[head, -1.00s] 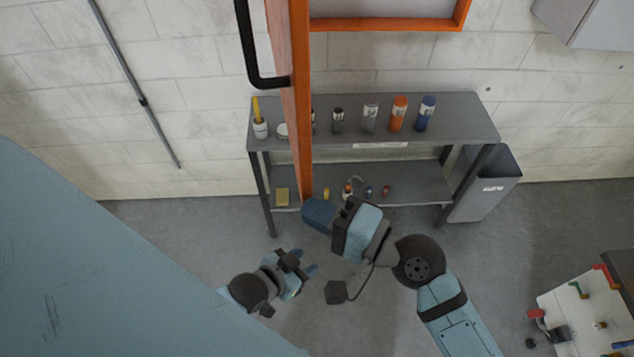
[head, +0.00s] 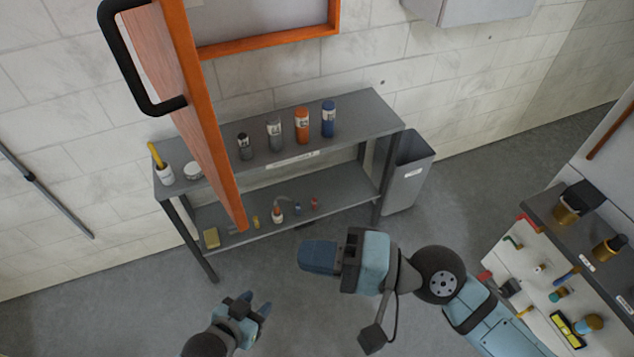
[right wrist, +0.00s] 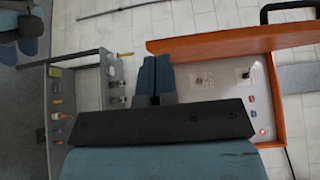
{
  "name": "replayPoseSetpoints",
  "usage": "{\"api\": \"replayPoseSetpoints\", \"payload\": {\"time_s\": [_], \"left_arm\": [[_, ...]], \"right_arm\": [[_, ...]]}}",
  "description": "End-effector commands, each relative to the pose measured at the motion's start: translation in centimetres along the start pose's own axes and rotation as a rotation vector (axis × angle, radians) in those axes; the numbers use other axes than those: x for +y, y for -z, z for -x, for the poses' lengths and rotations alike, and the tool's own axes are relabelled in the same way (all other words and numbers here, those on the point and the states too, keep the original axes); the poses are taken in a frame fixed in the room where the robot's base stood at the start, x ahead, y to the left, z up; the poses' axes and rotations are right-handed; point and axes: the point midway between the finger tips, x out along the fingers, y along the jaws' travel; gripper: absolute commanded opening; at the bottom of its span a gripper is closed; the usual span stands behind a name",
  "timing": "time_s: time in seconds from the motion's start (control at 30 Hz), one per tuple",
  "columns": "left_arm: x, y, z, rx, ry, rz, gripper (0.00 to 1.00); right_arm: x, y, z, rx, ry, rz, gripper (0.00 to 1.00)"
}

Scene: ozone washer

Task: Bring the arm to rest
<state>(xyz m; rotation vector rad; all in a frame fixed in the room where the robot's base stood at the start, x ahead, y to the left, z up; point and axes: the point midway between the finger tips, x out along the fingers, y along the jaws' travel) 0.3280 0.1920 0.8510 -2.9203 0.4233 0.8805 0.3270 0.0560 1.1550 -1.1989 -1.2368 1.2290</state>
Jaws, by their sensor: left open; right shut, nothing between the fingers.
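My right gripper (head: 319,256) is in the middle of the head view, its blue fingers shut with nothing between them and pointing left. It is in the air in front of the grey shelf and apart from it. In the right wrist view its fingers (right wrist: 155,78) are side by side. My left gripper (head: 252,308) is low and left of it in the head view, with its fingers apart and empty. It also shows at the upper left corner of the right wrist view (right wrist: 20,38).
A grey two-level shelf (head: 345,117) holds bottles and small items against the wall. An open orange-edged door (head: 200,110) with a black handle juts out in front. A grey bin (head: 408,175) stands right of the shelf. A tool-filled workbench (head: 508,262) is at the right.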

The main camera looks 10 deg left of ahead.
Motion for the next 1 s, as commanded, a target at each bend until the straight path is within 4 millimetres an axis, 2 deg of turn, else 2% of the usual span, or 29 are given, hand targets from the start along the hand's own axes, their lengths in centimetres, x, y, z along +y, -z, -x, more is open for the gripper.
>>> {"api": "replayPoseSetpoints", "payload": {"time_s": [0.17, 0.27, 0.37, 0.43, 0.57, 0.67, 0.8, 0.9, 1.0], "left_arm": [[0.0, 0.0, 0.0, 0.0, 0.001, 0.0, 0.43], [0.0, 0.2, 0.1, 0.0, 0.001, 0.0, 0.43], [-0.1, 0.5, 0.3, 0.0, 0.002, 0.0, 0.43], [-0.1, 0.8, 0.6, 0.0, 0.004, 0.0, 0.43], [-0.3, 1.4, 0.9, 0.001, 0.007, -0.001, 0.43], [-0.4, 1.9, 1.2, 0.002, 0.01, -0.001, 0.43], [-0.5, 2.3, 1.6, 0.003, 0.013, -0.001, 0.43], [-0.5, 2.6, 1.8, 0.004, 0.013, -0.001, 0.43], [-0.5, 2.6, 1.9, 0.003, 0.013, 0.0, 0.43]], "right_arm": [[0.1, 0.0, 0.0, 0.004, -0.001, 0.003, 0.0], [0.6, 0.8, 0.2, 0.055, -0.007, 0.041, 0.0], [2.4, 2.7, 1.1, 0.182, -0.042, 0.139, 0.0], [4.4, 4.4, 2.4, 0.308, -0.102, 0.239, 0.0], [9.8, 6.8, 6.7, 0.538, -0.31, 0.441, 0.0], [14.7, 6.9, 11.2, 0.655, -0.538, 0.582, 0.0], [21.1, 4.5, 17.9, 0.7, -0.893, 0.747, 0.0], [24.3, 2.1, 21.6, 0.665, -1.092, 0.826, 0.0], [26.2, 0.2, 23.9, 0.62, -1.22, 0.876, 0.0]]}}
